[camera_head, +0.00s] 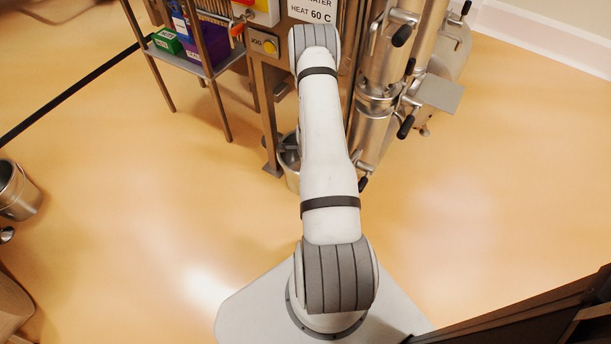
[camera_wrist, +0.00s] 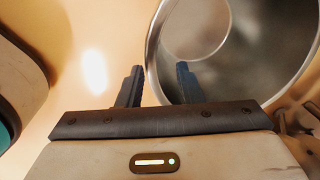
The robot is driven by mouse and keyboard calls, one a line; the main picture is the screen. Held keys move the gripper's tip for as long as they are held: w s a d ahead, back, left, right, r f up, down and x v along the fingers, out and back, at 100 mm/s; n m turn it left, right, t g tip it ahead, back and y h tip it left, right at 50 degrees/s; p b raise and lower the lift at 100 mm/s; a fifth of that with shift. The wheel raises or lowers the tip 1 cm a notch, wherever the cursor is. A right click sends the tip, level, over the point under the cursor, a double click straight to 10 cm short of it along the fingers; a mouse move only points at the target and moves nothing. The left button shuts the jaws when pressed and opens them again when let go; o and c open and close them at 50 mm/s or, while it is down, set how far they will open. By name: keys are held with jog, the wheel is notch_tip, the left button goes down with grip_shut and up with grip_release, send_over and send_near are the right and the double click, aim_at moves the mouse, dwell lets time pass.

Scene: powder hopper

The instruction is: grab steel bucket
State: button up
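A steel bucket (camera_wrist: 234,45) fills the upper right of the wrist view. I look into its open top and see a shiny inner wall and a round bottom. My gripper (camera_wrist: 158,84) is open, its two dark fingers apart with nothing clamped between them. The bucket's left rim passes between them: the left finger is outside it, and the right finger overlaps the opening. I cannot tell whether either finger touches. In the head view a steel bucket (camera_head: 290,163) stands on the floor beside the machine, partly hidden by my arm. My gripper is hidden there.
Another steel container (camera_head: 18,190) is at the left edge of the head view. A rack (camera_head: 211,65) with coloured boxes stands at the upper left. Steel pipework (camera_head: 378,95) with black-handled clamps rises just right of my arm.

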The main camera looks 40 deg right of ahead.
jog(key=f+b, duration=0.1)
jog(key=f, duration=0.3)
jog(key=f+b, duration=0.2)
jog(key=f, duration=0.2)
jog(key=shift+w+d, duration=0.1)
jog(key=shift+d, duration=0.1)
jog(key=shift+r, duration=0.1)
jog(key=shift+c, duration=0.3)
jog(key=c, duration=0.6)
grip_shut()
